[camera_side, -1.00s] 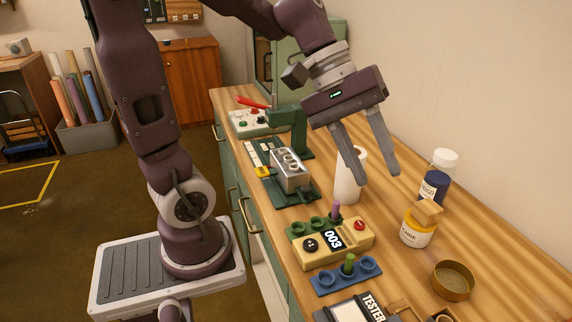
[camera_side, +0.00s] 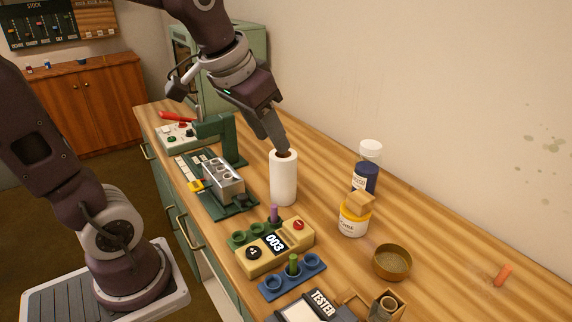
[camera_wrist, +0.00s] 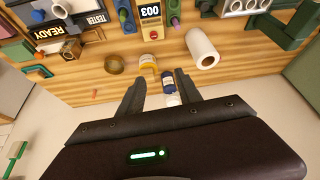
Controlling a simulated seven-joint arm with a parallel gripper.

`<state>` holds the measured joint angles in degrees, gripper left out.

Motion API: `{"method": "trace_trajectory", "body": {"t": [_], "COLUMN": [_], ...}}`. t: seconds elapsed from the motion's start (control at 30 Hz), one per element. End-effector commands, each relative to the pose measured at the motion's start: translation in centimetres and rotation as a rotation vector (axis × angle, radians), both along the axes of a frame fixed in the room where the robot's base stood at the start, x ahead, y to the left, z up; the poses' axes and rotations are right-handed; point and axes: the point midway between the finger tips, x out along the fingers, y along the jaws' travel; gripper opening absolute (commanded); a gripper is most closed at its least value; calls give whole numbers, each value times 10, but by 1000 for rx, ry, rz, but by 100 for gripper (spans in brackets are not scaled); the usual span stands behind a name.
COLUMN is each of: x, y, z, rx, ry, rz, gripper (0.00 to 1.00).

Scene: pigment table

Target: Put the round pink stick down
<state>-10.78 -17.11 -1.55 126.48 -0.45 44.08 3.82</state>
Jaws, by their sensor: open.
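A pinkish-purple round stick (camera_side: 274,214) stands upright in the green holder (camera_side: 239,239) behind the yellow 003 counter box; it also shows in the wrist view (camera_wrist: 175,21). A short orange-pink stick (camera_side: 503,275) lies alone on the bare wood at the right; it also shows in the wrist view (camera_wrist: 94,94). I cannot tell which one the task names. My gripper (camera_side: 279,150) is open and empty, seen nearly edge-on near the top of the white paper roll (camera_side: 284,180). In the wrist view its fingers (camera_wrist: 158,88) are spread, with the blue-labelled bottle beyond them.
The yellow counter box (camera_side: 275,246) and a blue holder (camera_side: 292,277) with a green stick stand at the front. A yellow-labelled jar (camera_side: 354,219), a blue-labelled bottle (camera_side: 366,170) and a brass bowl (camera_side: 391,262) stand to the right. Wood around the orange-pink stick is clear.

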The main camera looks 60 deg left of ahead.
Motion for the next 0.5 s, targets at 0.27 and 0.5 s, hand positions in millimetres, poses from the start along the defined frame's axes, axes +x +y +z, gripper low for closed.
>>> {"method": "trace_trajectory", "body": {"t": [0.27, 0.5], "x": [180, 215], "y": [164, 255], "z": [-105, -201], "rx": [-21, -45], "ry": [56, 59], "rz": [189, 283], "gripper": [41, 41]}}
